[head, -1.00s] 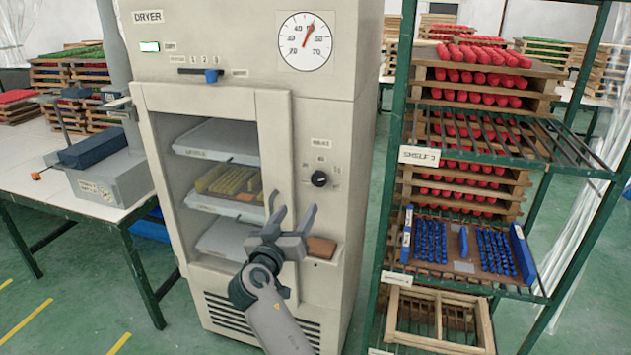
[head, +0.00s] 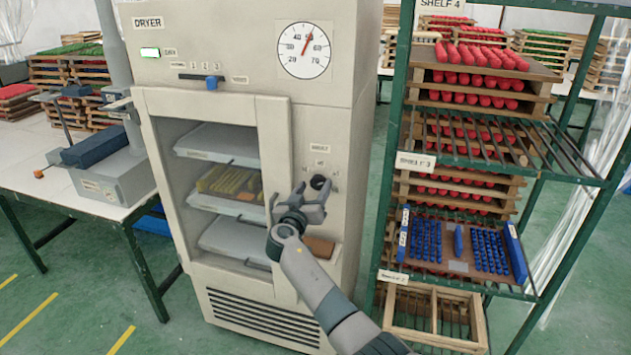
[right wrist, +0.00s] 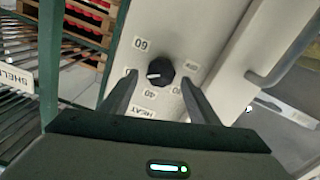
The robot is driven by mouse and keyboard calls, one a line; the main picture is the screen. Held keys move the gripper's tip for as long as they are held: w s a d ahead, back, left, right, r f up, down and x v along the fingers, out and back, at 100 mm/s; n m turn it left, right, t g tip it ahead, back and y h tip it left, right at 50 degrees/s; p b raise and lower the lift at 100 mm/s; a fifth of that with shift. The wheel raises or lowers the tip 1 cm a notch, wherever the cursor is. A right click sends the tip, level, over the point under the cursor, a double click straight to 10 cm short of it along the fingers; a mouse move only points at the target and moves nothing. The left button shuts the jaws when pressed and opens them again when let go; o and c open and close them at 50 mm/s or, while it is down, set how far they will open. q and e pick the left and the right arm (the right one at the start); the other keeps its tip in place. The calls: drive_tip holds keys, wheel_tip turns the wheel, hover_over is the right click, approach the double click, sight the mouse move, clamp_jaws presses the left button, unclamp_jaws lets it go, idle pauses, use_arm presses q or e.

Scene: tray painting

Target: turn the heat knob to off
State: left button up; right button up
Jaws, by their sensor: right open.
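The black heat knob (head: 318,182) is on the right side of the dryer's front panel, under the HEAT label. In the right wrist view the round knob (right wrist: 160,72) has a white pointer aimed left, with the markings 60, 40, HEAT and what reads as OFF around it. The left finger partly covers a marking. My right gripper (head: 312,194) is open, its fingers on either side of the knob in the wrist view. I cannot tell whether they touch it. My left gripper is not in view.
The dryer door's handle (head: 273,207) is left of my right gripper. A brown block (head: 319,247) sits on the panel below. A green shelf rack (head: 402,130) with trays stands to the right. A table (head: 55,185) with a grey device is at left.

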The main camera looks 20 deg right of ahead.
sight(318, 183)
drive_tip(key=shift+x, duration=1.1)
drive_tip(key=shift+c, duration=0.6)
drive_tip(key=c, duration=0.9)
drive_tip(key=shift+f, duration=0.1)
